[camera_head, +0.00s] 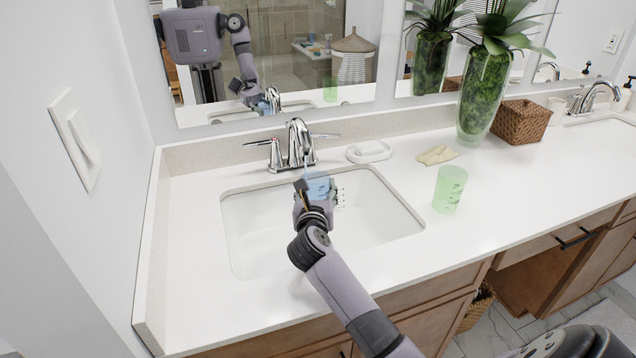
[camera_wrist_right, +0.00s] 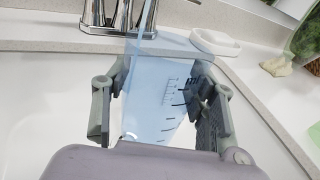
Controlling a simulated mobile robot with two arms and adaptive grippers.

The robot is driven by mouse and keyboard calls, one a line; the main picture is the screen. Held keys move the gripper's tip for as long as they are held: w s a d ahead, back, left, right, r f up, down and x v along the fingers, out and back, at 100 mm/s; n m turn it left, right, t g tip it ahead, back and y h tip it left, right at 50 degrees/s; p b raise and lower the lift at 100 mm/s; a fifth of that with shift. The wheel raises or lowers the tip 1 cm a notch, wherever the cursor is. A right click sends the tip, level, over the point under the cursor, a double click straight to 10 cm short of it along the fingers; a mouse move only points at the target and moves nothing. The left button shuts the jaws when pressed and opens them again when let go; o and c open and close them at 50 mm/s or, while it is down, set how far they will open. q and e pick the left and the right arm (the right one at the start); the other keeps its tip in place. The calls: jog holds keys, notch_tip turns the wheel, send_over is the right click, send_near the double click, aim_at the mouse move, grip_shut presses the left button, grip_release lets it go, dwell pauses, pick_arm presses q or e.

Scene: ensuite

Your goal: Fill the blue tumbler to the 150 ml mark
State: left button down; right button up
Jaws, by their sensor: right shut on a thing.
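The blue tumbler (camera_head: 317,184) is held over the sink basin (camera_head: 262,225), under the spout of the chrome faucet (camera_head: 298,142). My right gripper (camera_head: 318,196) is shut around it; in the right wrist view the gripper's fingers stand on both sides of the tumbler (camera_wrist_right: 158,95). A pale blue stream of water (camera_wrist_right: 149,20) runs down from the spout to the tumbler's mouth. Dark measuring marks show on the tumbler's wall, but I cannot read the numbers or make out the water level. My left gripper is not in view.
A translucent green tumbler (camera_head: 449,189) with marks stands on the counter right of the sink. A white soap dish (camera_head: 368,152), a beige cloth (camera_head: 437,155), a plant vase (camera_head: 482,95) and a wicker basket (camera_head: 520,121) are along the back. The left wall is close to the sink.

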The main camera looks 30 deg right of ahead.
aim_at(310, 178)
jog(key=shift+w+d, duration=0.25)
jog(key=shift+w, duration=0.7)
jog(key=shift+w+d+r+b, duration=0.25)
jog(key=shift+w+b, duration=0.1)
jog(key=shift+w, duration=0.3)
jog(key=shift+w+d+r+b, duration=0.2)
jog(key=shift+w+b, duration=0.1)
jog(key=shift+w, duration=0.35)
jog(key=shift+w+d+r, duration=0.25)
jog(key=shift+w+r, duration=0.1)
jog(key=shift+d+r, duration=0.1)
jog(key=shift+r, duration=0.05)
dwell(0.7)
jog(key=shift+f, duration=0.3)
dwell(3.0)
